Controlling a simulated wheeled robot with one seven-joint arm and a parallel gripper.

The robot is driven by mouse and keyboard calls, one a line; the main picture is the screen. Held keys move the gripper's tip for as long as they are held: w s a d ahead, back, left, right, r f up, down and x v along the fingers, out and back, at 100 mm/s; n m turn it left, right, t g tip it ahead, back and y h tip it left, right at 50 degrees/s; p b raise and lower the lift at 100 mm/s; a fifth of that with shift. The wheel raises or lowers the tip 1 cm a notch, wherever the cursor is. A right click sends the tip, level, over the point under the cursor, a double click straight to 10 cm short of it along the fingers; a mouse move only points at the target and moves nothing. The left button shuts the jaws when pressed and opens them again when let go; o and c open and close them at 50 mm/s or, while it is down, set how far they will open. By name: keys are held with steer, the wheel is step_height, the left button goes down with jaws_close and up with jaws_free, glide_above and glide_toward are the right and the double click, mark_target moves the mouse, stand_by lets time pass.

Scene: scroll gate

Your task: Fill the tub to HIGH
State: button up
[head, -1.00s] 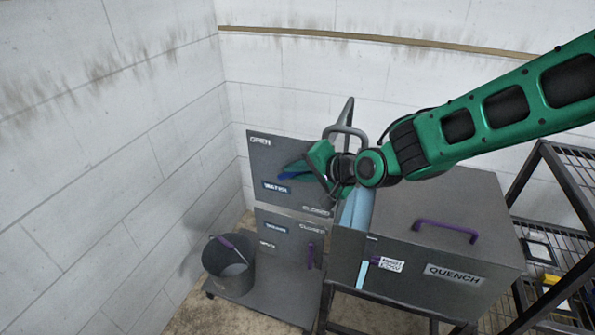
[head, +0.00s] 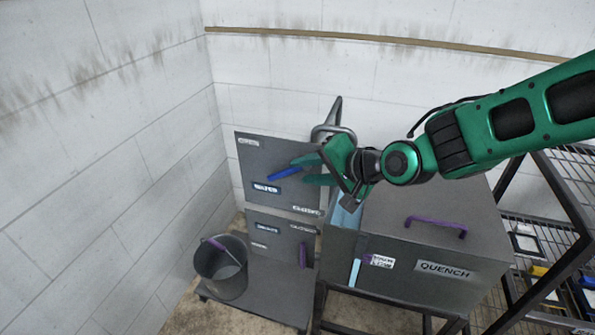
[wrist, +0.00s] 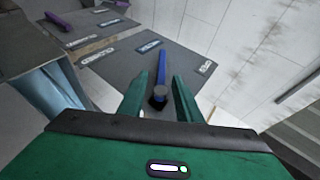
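The dark grey tub (head: 405,284), marked QUENCH, stands on a frame; light blue water (head: 345,218) shows at its left opening. A gauge strip (head: 354,272) on its front is light blue low down and dark above, beside a HIGH/LOW label (head: 381,261). A blue water lever (head: 285,173) lies near level across the upper panel (head: 262,155), marked OPEN above and CLOSED below. My gripper (head: 312,169) is open at the panel. In the wrist view the lever (wrist: 153,68) shows between its spread fingers (wrist: 160,95); contact cannot be told.
A lower panel (head: 270,246) carries an upright purple lever (head: 303,255). A bucket (head: 222,272) stands to its left. A purple handle (head: 436,226) is on the tub's lid. A wire rack (head: 545,235) is at right; walls close the left and back.

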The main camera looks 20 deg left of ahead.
steer(key=shift+v, duration=1.5)
stand_by(6.5)
